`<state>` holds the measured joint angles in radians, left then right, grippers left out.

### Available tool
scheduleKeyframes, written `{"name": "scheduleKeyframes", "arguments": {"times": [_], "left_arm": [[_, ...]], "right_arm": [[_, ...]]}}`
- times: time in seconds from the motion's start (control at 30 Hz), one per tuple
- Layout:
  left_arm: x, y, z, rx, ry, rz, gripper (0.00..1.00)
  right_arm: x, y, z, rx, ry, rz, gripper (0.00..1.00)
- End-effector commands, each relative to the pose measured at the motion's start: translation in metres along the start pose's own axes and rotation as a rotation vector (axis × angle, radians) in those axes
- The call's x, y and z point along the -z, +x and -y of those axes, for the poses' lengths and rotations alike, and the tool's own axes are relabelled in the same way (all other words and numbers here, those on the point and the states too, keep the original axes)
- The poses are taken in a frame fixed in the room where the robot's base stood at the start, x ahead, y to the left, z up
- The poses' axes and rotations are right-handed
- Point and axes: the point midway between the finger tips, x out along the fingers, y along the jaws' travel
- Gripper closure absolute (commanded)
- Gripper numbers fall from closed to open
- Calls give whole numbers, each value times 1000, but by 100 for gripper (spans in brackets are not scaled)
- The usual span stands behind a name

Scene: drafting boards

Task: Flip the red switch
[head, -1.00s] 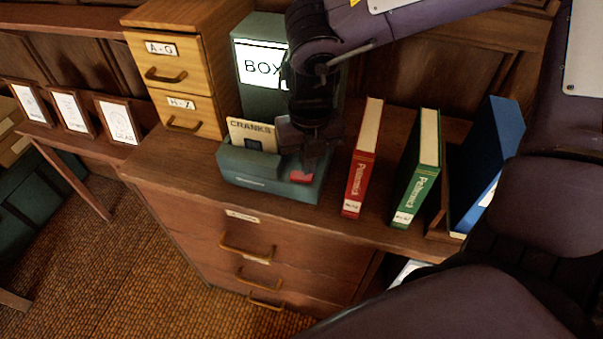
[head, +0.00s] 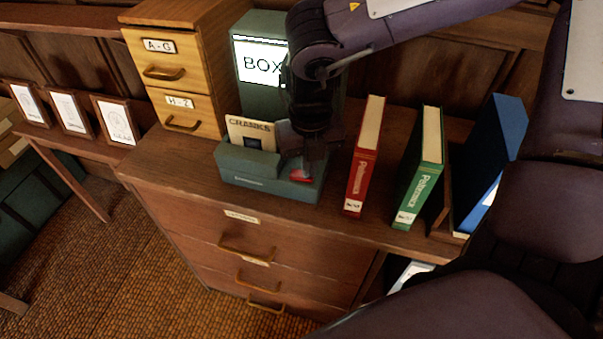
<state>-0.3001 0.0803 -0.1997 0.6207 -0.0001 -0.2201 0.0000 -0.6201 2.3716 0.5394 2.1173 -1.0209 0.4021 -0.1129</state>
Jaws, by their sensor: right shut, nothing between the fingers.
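The red switch (head: 300,176) sits on the right part of a teal card box (head: 262,186) on the wooden cabinet top. The box also holds a card marked CRANKS (head: 250,133). My right gripper (head: 307,168) points down over the switch, with its fingers shut and empty. The fingertips overlap the switch in the picture and hide part of it; I cannot tell whether they touch it. My left gripper is not in view.
Red (head: 362,160), green (head: 420,170) and blue (head: 490,165) books stand close to the right. A wooden drawer unit (head: 180,75) and a teal BOX container (head: 258,60) stand behind. Cabinet top before the books is narrow.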

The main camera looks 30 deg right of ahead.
Motion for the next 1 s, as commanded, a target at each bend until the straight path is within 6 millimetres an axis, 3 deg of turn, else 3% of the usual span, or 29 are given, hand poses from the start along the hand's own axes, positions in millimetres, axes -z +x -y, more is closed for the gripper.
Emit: {"name": "scheduleKeyframes", "arguments": {"times": [0.43, 1.0], "left_arm": [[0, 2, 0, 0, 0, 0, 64], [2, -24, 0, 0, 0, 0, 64]], "right_arm": [[0, 1, 0, 0, 0, -1, 100], [0, -45, 0, 0, 0, 1, 100]]}}
